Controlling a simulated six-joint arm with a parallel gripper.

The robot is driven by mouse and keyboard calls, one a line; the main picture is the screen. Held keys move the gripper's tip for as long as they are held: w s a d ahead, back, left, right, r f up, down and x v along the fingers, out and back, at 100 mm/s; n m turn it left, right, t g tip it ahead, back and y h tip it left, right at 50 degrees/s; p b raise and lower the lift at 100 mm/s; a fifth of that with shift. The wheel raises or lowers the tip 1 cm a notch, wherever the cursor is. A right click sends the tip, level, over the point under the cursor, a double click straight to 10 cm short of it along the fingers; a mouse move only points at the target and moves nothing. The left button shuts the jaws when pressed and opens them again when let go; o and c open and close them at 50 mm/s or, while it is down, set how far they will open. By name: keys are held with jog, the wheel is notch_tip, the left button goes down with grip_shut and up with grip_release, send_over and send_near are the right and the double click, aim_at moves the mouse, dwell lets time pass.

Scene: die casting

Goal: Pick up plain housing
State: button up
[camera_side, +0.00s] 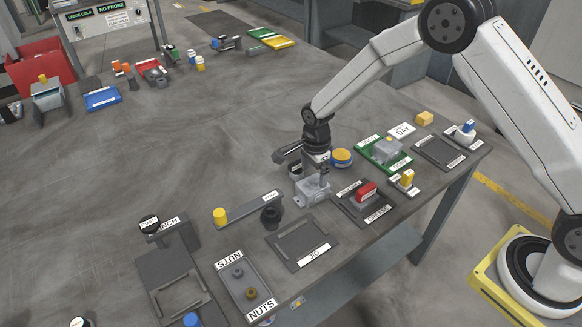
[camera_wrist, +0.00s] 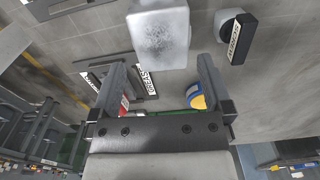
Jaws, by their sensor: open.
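The plain housing (camera_side: 312,191) is a light grey metal box standing on the grey table below my gripper (camera_side: 322,174) in the side view. In the wrist view the housing (camera_wrist: 158,38) is a pale block with a rough face, at the top middle. My gripper (camera_wrist: 161,72) is open there, with one finger on each side of the gap and the housing lying ahead, between the lines of the fingers. I cannot tell whether the fingers touch it. Part of the housing is hidden by the gripper in the side view.
A dark tray with a red block (camera_side: 366,191) stands close on the right. A yellow and blue round item (camera_side: 341,157) is just behind. A black knob (camera_side: 270,215) stands to the left. Open table lies farther left.

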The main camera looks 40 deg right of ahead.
aim_at(312, 184)
jog(key=shift+f, duration=0.5)
jog(key=shift+f, duration=0.15)
jog(key=shift+w+f, duration=0.1)
jog(key=shift+f, duration=2.35)
jog(key=shift+r, duration=0.1)
grip_shut()
